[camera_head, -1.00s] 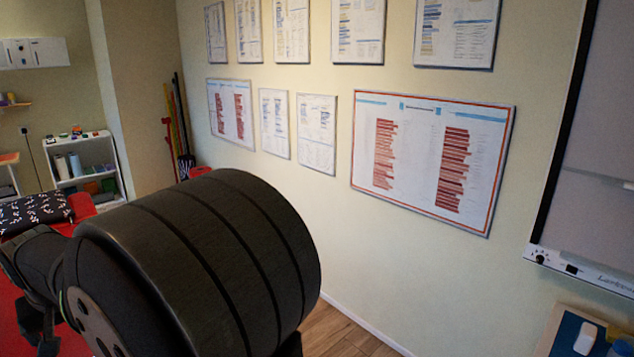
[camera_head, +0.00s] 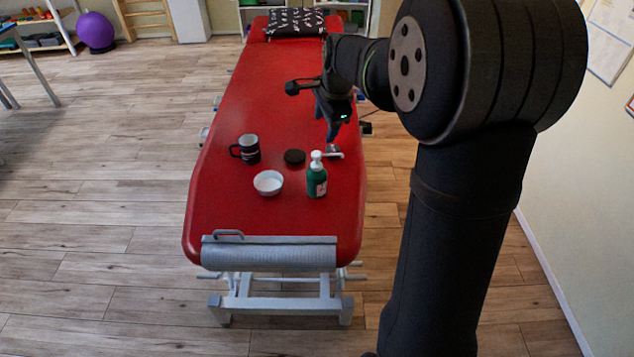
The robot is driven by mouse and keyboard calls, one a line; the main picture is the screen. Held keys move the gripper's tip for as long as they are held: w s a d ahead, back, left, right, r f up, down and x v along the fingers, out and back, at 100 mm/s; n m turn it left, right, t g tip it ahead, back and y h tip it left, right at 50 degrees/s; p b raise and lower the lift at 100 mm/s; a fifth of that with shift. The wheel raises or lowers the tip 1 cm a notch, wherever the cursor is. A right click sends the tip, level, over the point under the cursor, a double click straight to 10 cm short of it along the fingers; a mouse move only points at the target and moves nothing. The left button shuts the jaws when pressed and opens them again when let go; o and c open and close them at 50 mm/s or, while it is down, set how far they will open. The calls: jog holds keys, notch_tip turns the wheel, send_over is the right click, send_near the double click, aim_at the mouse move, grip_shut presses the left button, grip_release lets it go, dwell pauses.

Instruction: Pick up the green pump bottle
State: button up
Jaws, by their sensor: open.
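The green pump bottle (camera_head: 317,181) stands upright on the red treatment table (camera_head: 232,221). It has a white pump top and a pale label. My gripper (camera_head: 333,137) hangs over the table behind the bottle and slightly to its right, apart from it. The gripper is open, though its fingers look small and dark here. Nothing shows held in it. A small grey and white object (camera_head: 334,153) lies just below the fingertips, and I cannot tell what it is.
A white bowl (camera_head: 268,183) stands left of the bottle. A dark mug (camera_head: 247,149) and a round black disc (camera_head: 294,157) stand behind the bowl. A patterned black cushion (camera_head: 296,22) lies at the table's far end. The table's near end is clear.

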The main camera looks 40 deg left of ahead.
jog(key=w+a+f+m+g, duration=0.1)
jog(key=w+f+m, duration=0.3)
jog(key=m, duration=0.9)
send_over(315, 163)
jog(key=w+d, duration=0.1)
jog(key=shift+g+y, duration=0.3)
jog(key=shift+y, duration=0.1)
jog(key=f, duration=1.2)
jog(key=shift+d, duration=0.2)
jog(key=shift+s+x, duration=0.15)
jog(key=shift+x, duration=1.15)
jog(key=shift+s+x, duration=0.1)
jog(key=shift+x, duration=1.2)
jog(key=shift+n, duration=0.3)
grip_shut()
